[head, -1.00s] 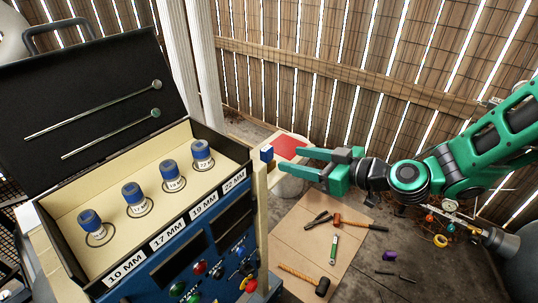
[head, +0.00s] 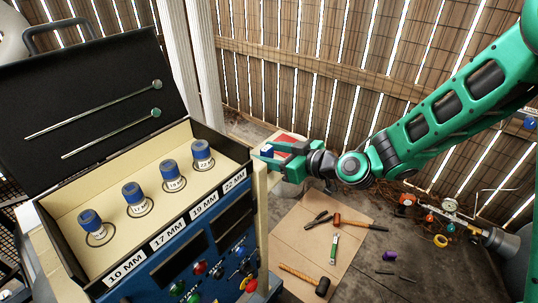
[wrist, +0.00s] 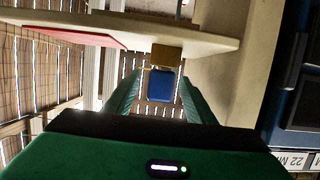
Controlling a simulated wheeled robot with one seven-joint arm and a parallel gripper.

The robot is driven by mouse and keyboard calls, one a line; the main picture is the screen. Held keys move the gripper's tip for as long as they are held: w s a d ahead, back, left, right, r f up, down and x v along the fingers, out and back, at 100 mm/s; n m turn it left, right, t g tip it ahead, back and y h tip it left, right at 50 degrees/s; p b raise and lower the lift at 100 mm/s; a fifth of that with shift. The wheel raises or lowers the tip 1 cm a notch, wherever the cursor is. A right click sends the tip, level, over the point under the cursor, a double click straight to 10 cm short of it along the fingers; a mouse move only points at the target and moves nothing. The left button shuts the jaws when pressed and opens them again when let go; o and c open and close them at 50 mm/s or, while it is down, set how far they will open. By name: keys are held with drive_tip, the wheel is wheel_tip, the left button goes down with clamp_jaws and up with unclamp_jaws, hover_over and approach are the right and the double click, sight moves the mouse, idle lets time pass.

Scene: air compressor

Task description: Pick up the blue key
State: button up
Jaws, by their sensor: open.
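The blue key shows in the wrist view as a blue block (wrist: 162,86) with a brown-gold piece (wrist: 166,55) beyond it, at the edge of a pale board. In the head view my gripper mostly covers it. My gripper (head: 266,155) is beside the right end of the blue panel box, pointing left. In the wrist view its green fingers (wrist: 160,95) are apart, one on each side of the blue block. I cannot tell whether either finger touches it.
The open case (head: 140,215) holds several blue-capped sockets labelled by size. The blue control panel (head: 215,255) has buttons below it. A red patch lies on the pale board (wrist: 190,38). Hammers and other tools lie on a cardboard sheet (head: 300,250) on the floor. A wooden fence (head: 330,80) stands behind.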

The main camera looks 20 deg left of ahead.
drive_tip(key=c, duration=1.2)
drive_tip(key=shift+o, duration=0.2)
